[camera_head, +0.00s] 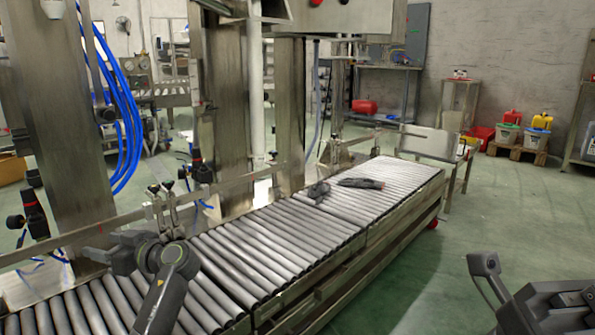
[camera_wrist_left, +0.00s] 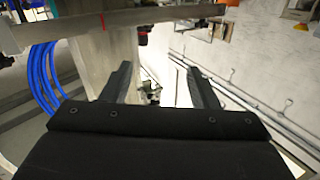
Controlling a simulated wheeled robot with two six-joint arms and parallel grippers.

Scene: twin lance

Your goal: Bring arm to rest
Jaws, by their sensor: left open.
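My left arm reaches in from the bottom left in the head view, over the near end of the roller conveyor (camera_head: 262,246). Its gripper (camera_head: 106,256) points left, beside the conveyor's side rail. In the left wrist view the two dark fingers of this gripper (camera_wrist_left: 160,84) stand wide apart with nothing between them. Part of my right arm, with its gripper (camera_head: 515,290), shows at the lower right, over the green floor; its jaw gap is not clear.
Two dark objects, one small (camera_head: 318,190) and one longer (camera_head: 361,183), lie on the rollers farther back. A metal pillar (camera_head: 62,120) and blue hoses (camera_head: 128,120) stand close beyond the left gripper.

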